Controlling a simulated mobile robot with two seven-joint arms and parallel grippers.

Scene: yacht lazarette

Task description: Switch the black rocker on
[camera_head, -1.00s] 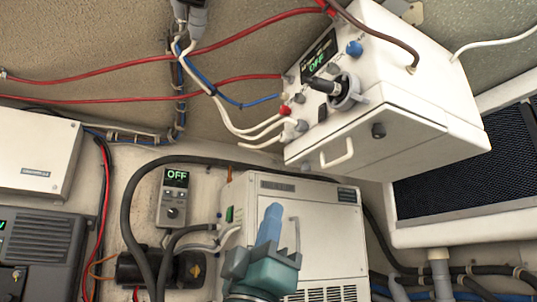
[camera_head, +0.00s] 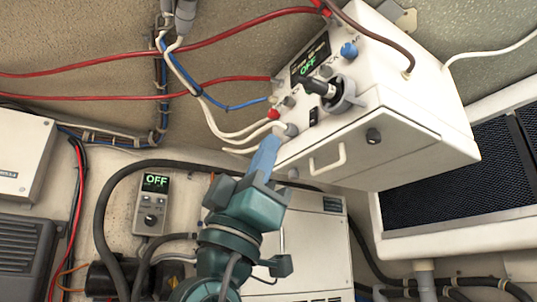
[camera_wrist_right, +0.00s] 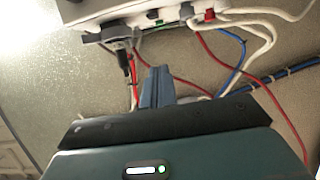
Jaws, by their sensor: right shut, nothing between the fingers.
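The black rocker (camera_head: 313,116) is a small dark switch on the front panel of the white box (camera_head: 420,125), below the large black-handled knob (camera_head: 330,90). The panel's display (camera_head: 308,64) reads OFF in green. My right gripper (camera_head: 268,148) is shut and empty, its blue fingers pointing up just below the panel's lower edge, apart from the rocker in the picture. In the right wrist view the shut fingers (camera_wrist_right: 157,82) point up towards the box's underside (camera_wrist_right: 110,12); I cannot clearly tell the rocker there. My left gripper is not in view.
White cables and a red plug (camera_head: 273,114) are close beside the fingers. A grey controller (camera_head: 152,204) reading OFF hangs left, near a thick black hose (camera_head: 103,225).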

